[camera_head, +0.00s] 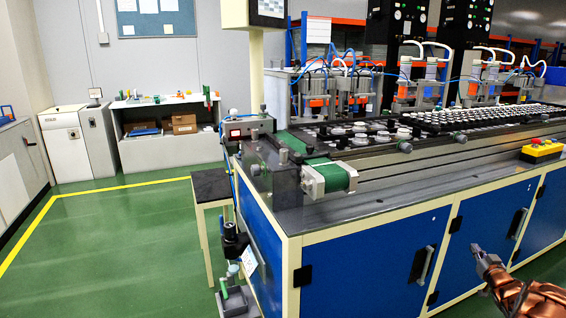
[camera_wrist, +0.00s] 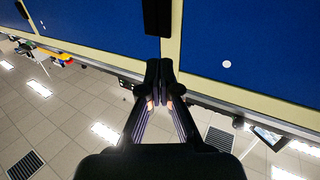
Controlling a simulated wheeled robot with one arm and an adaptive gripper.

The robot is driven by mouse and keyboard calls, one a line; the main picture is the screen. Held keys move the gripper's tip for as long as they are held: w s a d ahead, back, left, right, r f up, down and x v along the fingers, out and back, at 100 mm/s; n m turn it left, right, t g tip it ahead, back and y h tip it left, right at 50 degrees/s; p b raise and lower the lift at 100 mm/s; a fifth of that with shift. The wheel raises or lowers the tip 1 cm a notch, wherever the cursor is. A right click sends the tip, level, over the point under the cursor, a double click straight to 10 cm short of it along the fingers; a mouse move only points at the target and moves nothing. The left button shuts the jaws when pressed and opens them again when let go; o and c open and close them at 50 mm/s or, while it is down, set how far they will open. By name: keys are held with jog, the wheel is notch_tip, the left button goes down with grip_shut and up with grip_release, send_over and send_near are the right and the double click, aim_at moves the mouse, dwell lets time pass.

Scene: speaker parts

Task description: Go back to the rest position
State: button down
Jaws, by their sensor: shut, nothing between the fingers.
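My gripper (camera_head: 477,250) is at the lower right of the head view, in front of the blue cabinet doors of the workbench. Its fingers are together with nothing between them. The copper-coloured arm behind it is mine and runs out of the picture at the lower right corner. In the wrist view the shut fingers of my gripper (camera_wrist: 159,72) point at the cabinet front, over a pale post between two blue panels. I cannot tell the exact gap between the fingertips and the cabinet.
The workbench (camera_head: 370,205) carries a green conveyor (camera_head: 336,176), speaker parts on trays and a yellow control box (camera_head: 541,150). A small wooden stool (camera_head: 211,187) stands at its left end. Green floor (camera_head: 120,245) is clear at left. A white shelf (camera_head: 167,109) stands behind.

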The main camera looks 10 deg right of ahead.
jog(key=w+a+r+m+g+h, duration=0.15)
jog(key=a+r+g, duration=0.45)
jog(key=a, duration=0.7)
jog(key=s+a+r+g+y, duration=0.15)
jog(key=s+a, duration=0.25)
jog(key=a, duration=0.4)
jog(key=s+a+r+g, duration=0.2)
jog(key=s+a, duration=0.2)
jog(key=a, duration=0.3)
jog(key=s+a+n+g+y, duration=0.1)
jog(key=s+a+g, duration=0.2)
jog(key=s+a, duration=0.9)
jog(key=s+a+r+n+g+y, duration=0.15)
jog(key=s+a+g, duration=0.4)
jog(key=s, duration=1.15)
jog(key=s+a+n+g+y, duration=0.2)
jog(key=s+a, duration=1)
jog(key=s, duration=0.2)
notch_tip(320, 180, up, 19)
jog(key=t+p, duration=0.1)
jog(key=p, duration=1.6)
jog(key=shift+s+d+f, duration=0.15)
jog(key=shift+f, duration=0.05)
